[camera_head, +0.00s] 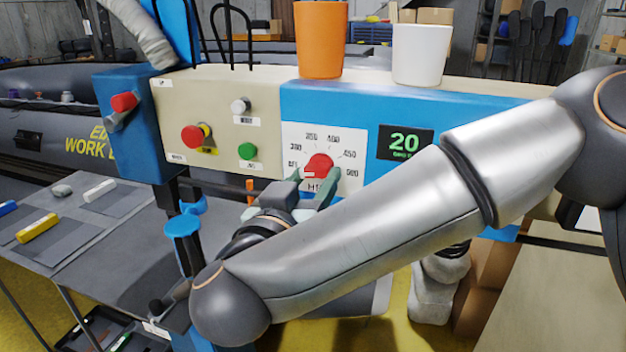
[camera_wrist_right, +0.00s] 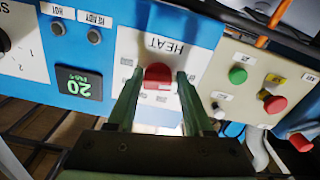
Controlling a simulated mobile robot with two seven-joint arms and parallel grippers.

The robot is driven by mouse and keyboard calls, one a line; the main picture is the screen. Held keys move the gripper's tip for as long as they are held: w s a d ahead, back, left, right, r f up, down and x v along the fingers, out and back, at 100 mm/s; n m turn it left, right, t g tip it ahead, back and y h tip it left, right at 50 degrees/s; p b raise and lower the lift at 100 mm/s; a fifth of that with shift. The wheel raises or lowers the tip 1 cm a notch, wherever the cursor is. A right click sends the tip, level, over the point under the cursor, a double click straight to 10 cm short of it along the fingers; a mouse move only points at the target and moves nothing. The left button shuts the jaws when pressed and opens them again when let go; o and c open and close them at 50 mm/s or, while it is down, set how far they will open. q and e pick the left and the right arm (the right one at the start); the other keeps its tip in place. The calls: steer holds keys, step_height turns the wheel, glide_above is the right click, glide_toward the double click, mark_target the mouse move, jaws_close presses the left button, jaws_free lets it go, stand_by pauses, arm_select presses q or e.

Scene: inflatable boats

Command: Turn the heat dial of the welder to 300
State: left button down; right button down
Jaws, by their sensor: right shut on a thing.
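The welder's heat dial (camera_head: 319,164) is a red knob on a white scale plate (camera_head: 352,137) marked from OFF at the left through 300, 350, 400 and 450 to 500 at the right. A pale mark shows on the knob's lower left, on the OFF side; its exact reading is hard to tell. In the right wrist view the dial (camera_wrist_right: 158,74) appears upside down under the HEAT label. My right gripper (camera_head: 312,188) reaches it from below, with one finger on each side; it also shows in the right wrist view (camera_wrist_right: 157,92), shut on the knob. My left gripper is not in view.
A display (camera_head: 405,143) right of the dial reads 20. A red button (camera_head: 192,136), a green button (camera_head: 247,151) and a red switch (camera_head: 124,102) sit left of it. An orange cup (camera_head: 320,40) and a white cup (camera_head: 420,55) stand on top of the welder.

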steer(key=m+b, duration=0.1)
steer(key=b, duration=0.2)
steer(key=m+b, duration=0.2)
steer(key=b, duration=0.2)
steer(key=shift+a+f+m, duration=0.1)
steer(key=shift+f+m, duration=0.2)
steer(key=shift+f, duration=0.05)
steer(key=m+b, duration=0.2)
steer(key=b, duration=0.1)
steer(key=shift+r, duration=0.1)
steer(key=shift+a+r+m+b, duration=0.15)
steer(key=shift+m+b, duration=0.65)
steer(key=shift+b, duration=0.45)
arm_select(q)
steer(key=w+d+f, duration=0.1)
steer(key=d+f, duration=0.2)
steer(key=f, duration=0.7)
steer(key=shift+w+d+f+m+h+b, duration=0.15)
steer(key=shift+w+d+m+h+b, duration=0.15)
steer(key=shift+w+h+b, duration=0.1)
arm_select(e)
steer(key=shift+r+m, duration=0.15)
steer(key=shift+m, duration=0.15)
steer(key=shift+c, duration=1.5)
jaws_free()
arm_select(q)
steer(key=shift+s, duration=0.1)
arm_select(e)
steer(key=shift+s, duration=0.1)
